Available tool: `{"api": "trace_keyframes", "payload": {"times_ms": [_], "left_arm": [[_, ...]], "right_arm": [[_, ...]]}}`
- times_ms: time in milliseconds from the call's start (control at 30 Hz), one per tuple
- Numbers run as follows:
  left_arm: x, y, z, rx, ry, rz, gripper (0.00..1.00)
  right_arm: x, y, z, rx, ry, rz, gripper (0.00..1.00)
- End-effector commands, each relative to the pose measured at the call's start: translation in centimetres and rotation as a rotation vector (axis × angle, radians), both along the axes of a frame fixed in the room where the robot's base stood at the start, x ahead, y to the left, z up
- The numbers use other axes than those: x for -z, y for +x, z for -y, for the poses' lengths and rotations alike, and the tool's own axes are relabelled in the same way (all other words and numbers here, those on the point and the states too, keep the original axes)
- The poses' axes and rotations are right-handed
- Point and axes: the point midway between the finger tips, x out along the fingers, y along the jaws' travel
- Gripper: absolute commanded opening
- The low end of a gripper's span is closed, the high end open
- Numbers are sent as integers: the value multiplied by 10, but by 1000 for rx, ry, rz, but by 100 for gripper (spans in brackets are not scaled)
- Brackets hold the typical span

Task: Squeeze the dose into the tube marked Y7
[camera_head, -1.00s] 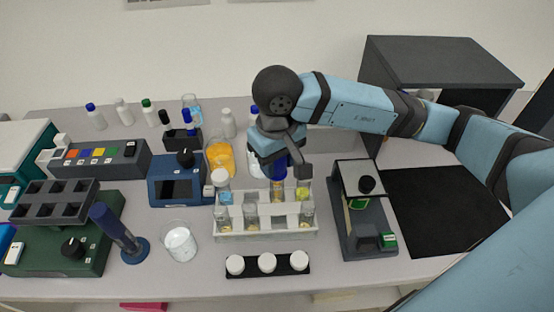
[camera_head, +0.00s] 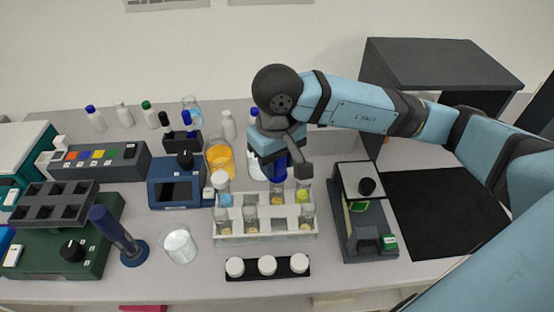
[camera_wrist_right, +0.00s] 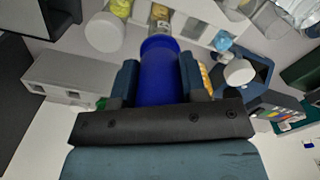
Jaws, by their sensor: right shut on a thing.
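My right gripper (camera_head: 279,168) is shut on a blue cylindrical bulb or cap above the back row of the white tube rack (camera_head: 263,236). In the right wrist view the blue bulb (camera_wrist_right: 160,72) sits between the two fingers of my right gripper (camera_wrist_right: 160,82). A clear tube with yellowish content (camera_head: 278,190) stands directly under the bulb; I cannot tell whether a tip is inside it. Several tubes stand in the rack, among them a front one (camera_head: 250,218) with yellowish content at its bottom. No Y7 mark is readable. My left gripper is not in view.
A black strip with white caps (camera_head: 267,265) lies in front of the rack. A dark device (camera_head: 366,225) stands right of it, a beaker (camera_head: 179,245) and blue instrument (camera_head: 180,187) left. An orange flask (camera_head: 219,160) stands behind. A black mat (camera_head: 440,210) leaves free room at right.

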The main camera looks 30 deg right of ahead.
Motion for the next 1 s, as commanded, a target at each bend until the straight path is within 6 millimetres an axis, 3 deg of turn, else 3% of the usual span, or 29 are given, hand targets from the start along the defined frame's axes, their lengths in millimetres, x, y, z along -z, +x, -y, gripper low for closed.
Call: {"api": "trace_keyframes", "payload": {"times_ms": [167, 1000], "left_arm": [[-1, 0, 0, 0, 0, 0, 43], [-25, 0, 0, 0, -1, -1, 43]], "right_arm": [[-3, 0, 0, 0, 0, 1, 11], [-87, 0, 0, 0, 0, 2, 11]]}}
